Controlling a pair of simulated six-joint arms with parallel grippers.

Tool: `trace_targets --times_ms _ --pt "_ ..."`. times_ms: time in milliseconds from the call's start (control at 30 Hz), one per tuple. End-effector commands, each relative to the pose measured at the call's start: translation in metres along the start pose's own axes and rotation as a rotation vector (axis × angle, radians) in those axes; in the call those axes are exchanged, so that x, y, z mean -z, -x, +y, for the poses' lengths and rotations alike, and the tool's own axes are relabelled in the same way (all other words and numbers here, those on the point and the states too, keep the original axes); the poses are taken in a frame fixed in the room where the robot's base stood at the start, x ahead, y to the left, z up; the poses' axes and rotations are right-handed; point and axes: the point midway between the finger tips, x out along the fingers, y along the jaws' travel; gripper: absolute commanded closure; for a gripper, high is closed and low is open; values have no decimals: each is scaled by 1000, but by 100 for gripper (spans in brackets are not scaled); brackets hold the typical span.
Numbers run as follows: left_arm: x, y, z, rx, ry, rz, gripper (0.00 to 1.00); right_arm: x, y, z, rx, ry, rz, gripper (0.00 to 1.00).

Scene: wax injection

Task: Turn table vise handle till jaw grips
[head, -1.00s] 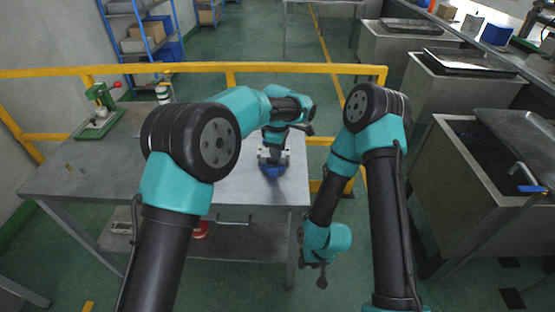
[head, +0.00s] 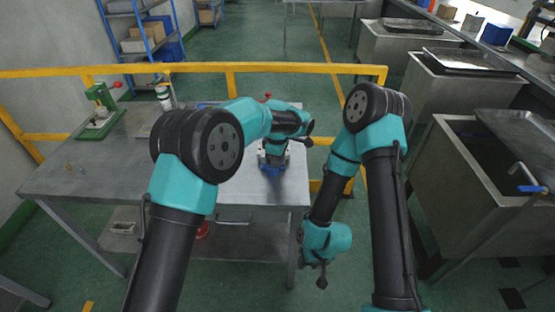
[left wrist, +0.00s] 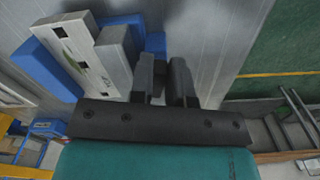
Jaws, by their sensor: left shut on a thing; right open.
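The table vise (head: 272,171) has a blue base and grey jaws, and stands near the right end of the metal table. In the left wrist view its blue body (left wrist: 45,68) and two grey jaw blocks (left wrist: 115,58) fill the upper left. My left gripper (head: 272,150) is over the vise, partly hidden by my arm. In the left wrist view its dark fingers (left wrist: 162,78) are close together beside the jaw blocks, shut on the vise handle, which they mostly hide. My right gripper (head: 318,272) hangs open and empty, right of the table and below its top.
The grey table (head: 80,185) is mostly clear at its left. A green hand press (head: 100,112) stands at the back left. A yellow rail (head: 190,68) runs behind the table. Metal sinks (head: 475,150) stand at the right.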

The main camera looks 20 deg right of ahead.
Motion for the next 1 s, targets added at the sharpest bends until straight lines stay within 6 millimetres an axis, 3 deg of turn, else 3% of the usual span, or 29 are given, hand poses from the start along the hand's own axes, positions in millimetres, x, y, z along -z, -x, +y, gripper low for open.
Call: trace_targets --times_ms 467,1000 --pt "0 0 -1 0 -65 0 100 0 0 0 0 0 0 57" --pt "2 1 -8 -1 -469 1 100 0 0 0 0 0 0 57"
